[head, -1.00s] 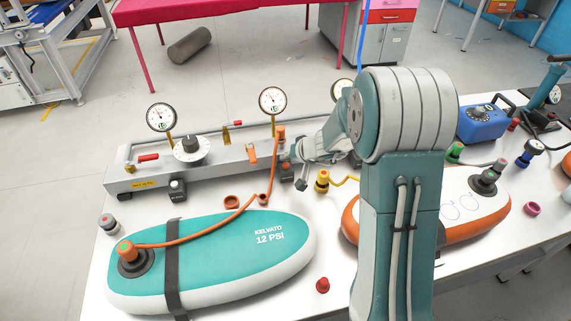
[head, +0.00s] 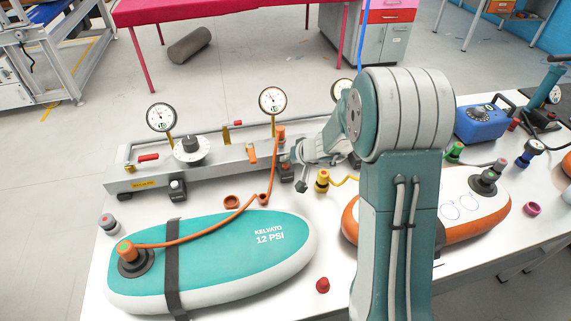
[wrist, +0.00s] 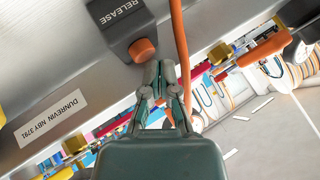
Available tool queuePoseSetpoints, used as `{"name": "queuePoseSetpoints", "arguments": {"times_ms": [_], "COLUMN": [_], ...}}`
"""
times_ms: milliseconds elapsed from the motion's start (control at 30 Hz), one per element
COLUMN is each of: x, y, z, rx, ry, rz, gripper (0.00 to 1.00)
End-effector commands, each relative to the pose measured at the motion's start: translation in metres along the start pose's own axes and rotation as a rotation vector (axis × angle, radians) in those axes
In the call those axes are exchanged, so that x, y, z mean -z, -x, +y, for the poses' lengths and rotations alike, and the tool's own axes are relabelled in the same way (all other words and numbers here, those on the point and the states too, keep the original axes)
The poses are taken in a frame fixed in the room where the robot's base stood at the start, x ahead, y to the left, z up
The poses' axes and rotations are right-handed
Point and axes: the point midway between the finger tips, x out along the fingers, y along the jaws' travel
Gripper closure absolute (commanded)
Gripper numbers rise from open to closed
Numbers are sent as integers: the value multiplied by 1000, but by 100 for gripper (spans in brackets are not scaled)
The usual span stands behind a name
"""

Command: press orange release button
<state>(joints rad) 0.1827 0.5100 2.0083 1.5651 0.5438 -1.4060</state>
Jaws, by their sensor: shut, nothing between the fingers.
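The orange release button (wrist: 143,50) sticks out of a dark grey housing (wrist: 118,22) marked RELEASE in the wrist view. My gripper (wrist: 158,68) is shut and empty. Its fingertips appear just beside and below the button, close to it; whether they touch cannot be told. In the head view the forearm and wrist reach to the right part of the grey manifold (head: 225,165), and the button there is not clearly visible.
An orange hose (wrist: 180,45) runs close beside the fingertips and leads to the teal board (head: 215,255). A yellow fitting (head: 322,180) and a red cap (head: 323,285) stand on the white table. Gauges (head: 272,101) rise above the manifold.

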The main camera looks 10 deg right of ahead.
Motion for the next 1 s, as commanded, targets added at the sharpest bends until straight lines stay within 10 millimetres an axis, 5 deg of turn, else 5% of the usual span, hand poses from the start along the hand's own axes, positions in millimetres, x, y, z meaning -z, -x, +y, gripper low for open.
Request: {"name": "queuePoseSetpoints", "arguments": {"times_ms": [1000], "x": [-4], "y": [-5], "z": [4], "rx": [0], "ry": [-1], "rz": [-1], "gripper": [100]}}
